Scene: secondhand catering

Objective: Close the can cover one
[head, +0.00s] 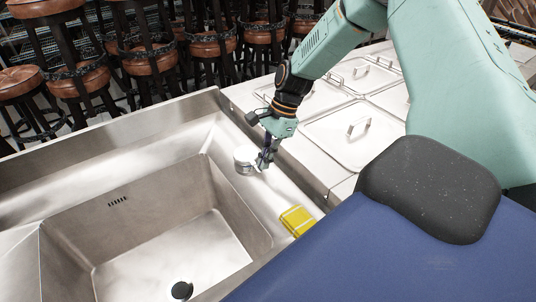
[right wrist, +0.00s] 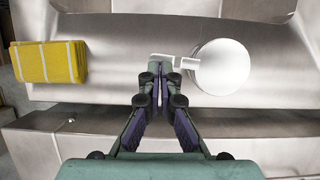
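A small white can (head: 244,160) stands on the steel sink ledge, right of the basin, in the head view. In the right wrist view its round white top, which looks like the cover (right wrist: 221,67), faces the camera, with a pale tab sticking out on its left side. Whether the cover is fully down is unclear. My right gripper (head: 264,163) is right beside the can; in the right wrist view its fingertips (right wrist: 160,74) are close together near the tab, with nothing clearly held between them. Contact with the tab is unclear. My left gripper is not in view.
A yellow striped cloth (head: 297,220) lies on the ledge nearer to me. The deep sink basin (head: 165,235) is left of the can. Lidded steel food pans (head: 350,130) fill the counter to the right. Bar stools (head: 150,60) stand behind.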

